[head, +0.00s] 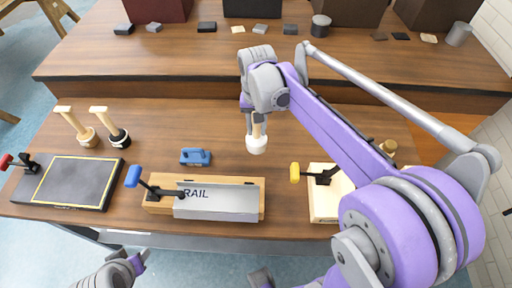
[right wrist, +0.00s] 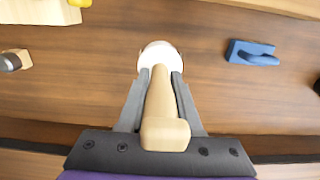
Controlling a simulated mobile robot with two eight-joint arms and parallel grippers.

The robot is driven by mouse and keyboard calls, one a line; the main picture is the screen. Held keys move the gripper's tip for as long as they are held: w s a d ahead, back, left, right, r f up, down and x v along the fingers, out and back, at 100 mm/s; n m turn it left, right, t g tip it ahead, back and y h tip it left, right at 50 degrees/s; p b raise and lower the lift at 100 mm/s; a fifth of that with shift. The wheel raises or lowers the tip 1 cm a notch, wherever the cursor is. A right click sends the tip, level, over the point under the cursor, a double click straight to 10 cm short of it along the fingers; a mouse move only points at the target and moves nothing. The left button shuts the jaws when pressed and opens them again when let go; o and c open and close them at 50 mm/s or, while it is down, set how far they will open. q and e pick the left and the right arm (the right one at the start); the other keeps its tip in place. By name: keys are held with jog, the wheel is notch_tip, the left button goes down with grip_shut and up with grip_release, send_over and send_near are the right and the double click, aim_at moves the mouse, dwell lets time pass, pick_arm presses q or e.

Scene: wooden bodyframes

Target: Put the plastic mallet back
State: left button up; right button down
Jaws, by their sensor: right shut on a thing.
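The plastic mallet has a white head (head: 256,145) and a tan wooden handle. My right gripper (head: 248,118) is shut on its handle, with the head pointing down over the middle of the table (head: 330,135). In the right wrist view the handle (right wrist: 162,100) lies between both fingers (right wrist: 160,75), the white head beyond the tips. I cannot tell whether the head touches the table. Two other mallets stand head-down at the left, one with a wooden head (head: 88,138) and one with a black head (head: 119,138). My left gripper (head: 138,262) is low in front of the table, its jaws unclear.
A blue block-shaped tool (head: 195,157) lies left of the held mallet. A clamped RAIL fixture (head: 218,205), a dark board with a red clamp (head: 70,182) and a yellow-handled clamp (head: 318,176) line the front. Bare wood lies behind the blue tool. A raised shelf (head: 180,60) runs behind.

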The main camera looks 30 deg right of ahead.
aim_at(256, 143)
jog(key=shift+f, duration=3.55)
jog(key=shift+f+b, duration=0.15)
jog(key=shift+b, duration=0.2)
jog(key=c, duration=0.6)
grip_release()
